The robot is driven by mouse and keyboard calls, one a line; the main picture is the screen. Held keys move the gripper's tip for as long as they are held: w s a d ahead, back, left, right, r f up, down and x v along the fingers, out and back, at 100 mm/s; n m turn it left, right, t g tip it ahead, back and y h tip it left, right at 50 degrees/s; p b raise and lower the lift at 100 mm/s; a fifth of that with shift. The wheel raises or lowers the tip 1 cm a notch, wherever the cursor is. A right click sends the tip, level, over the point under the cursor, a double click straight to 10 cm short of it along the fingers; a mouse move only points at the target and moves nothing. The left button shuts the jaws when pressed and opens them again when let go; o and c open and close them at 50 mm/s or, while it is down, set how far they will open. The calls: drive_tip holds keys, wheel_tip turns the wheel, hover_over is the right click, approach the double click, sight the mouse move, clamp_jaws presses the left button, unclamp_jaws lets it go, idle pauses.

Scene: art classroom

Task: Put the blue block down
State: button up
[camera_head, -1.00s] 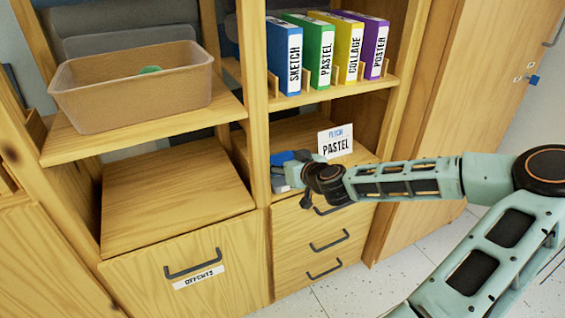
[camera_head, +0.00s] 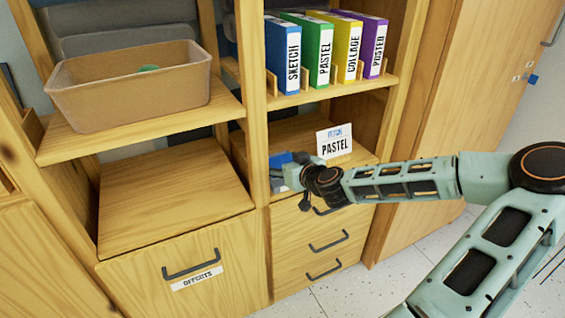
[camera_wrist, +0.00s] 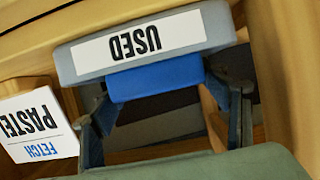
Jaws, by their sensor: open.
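The blue block (camera_wrist: 155,78) shows in the wrist view between my gripper's (camera_wrist: 165,98) two dark fingers, just beyond their tips. The fingers are spread apart, and I cannot tell whether either touches the block. A grey-blue tray (camera_wrist: 72,68) with a white USED label, seen upside down, lies directly behind the block. Whether the block rests inside it is unclear. In the head view my gripper (camera_head: 299,170) reaches into the lower right shelf bay, where a patch of blue (camera_head: 280,159) shows beside it. My gripper hides most of the tray there.
A FETCH PASTEL card (camera_head: 335,141) stands right of my gripper. A brown bin (camera_head: 130,90) sits upper left. Wooden posts flank the bay.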

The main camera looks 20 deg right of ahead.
drive_tip(key=shift+s+r+p, duration=0.1)
drive_tip(key=shift+r+p, duration=0.25)
drive_tip(key=shift+p, duration=0.1)
drive_tip(key=p+v, duration=0.4)
drive_tip(key=v, duration=0.8)
drive_tip(key=shift+r, duration=0.2)
